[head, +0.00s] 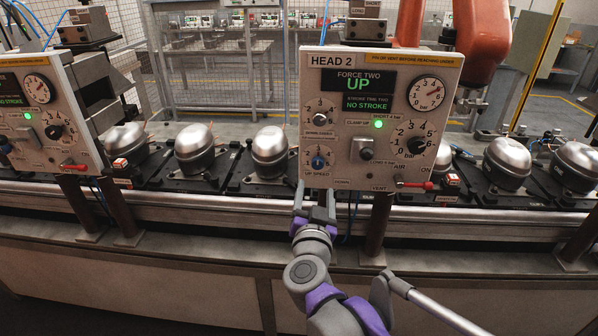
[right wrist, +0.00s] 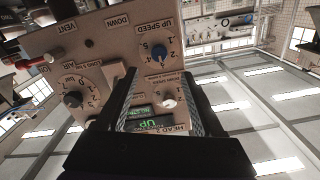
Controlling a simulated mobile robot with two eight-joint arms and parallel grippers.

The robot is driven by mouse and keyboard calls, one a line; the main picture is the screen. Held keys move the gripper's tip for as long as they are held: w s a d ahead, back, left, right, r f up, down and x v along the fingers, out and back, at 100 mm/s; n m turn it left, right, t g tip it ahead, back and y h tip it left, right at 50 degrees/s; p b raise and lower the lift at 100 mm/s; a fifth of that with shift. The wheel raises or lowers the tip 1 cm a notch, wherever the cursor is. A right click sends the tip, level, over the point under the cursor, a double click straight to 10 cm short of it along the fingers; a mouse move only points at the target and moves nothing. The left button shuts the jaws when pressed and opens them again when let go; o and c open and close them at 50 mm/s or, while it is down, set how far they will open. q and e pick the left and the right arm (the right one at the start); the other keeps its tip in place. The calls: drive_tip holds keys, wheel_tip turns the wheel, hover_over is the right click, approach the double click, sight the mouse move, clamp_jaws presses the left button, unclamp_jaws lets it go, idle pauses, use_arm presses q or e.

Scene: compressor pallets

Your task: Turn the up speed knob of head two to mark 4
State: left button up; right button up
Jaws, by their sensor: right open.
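The head two panel (head: 374,75) is beige, with a green-lit display reading UP. Its blue up speed knob (head: 318,161) is at the lower left, below the down speed knob (head: 320,119). My right gripper (head: 315,198) is open and empty, just below the up speed knob and apart from it. In the right wrist view the panel is upside down. The blue up speed knob (right wrist: 158,54) shows beyond the open fingers (right wrist: 160,78), and the pale down speed knob (right wrist: 168,103) shows between them. I cannot tell which mark the up speed knob points to. My left gripper is not in view.
The clamp switch (head: 366,150), the large air bar knob (head: 417,145) and the red vent lever (head: 416,185) are on the same panel. Another panel (head: 45,110) stands left. Silver compressors (head: 270,150) line the conveyor behind. An orange robot arm (head: 482,40) hangs behind the panel.

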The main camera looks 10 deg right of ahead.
sight(318, 166)
drive_tip(key=x, duration=1)
drive_tip(key=shift+w+d+p, duration=0.1)
drive_tip(key=shift+w+p, duration=0.05)
drive_tip(key=shift+p, duration=0.2)
clamp_jaws()
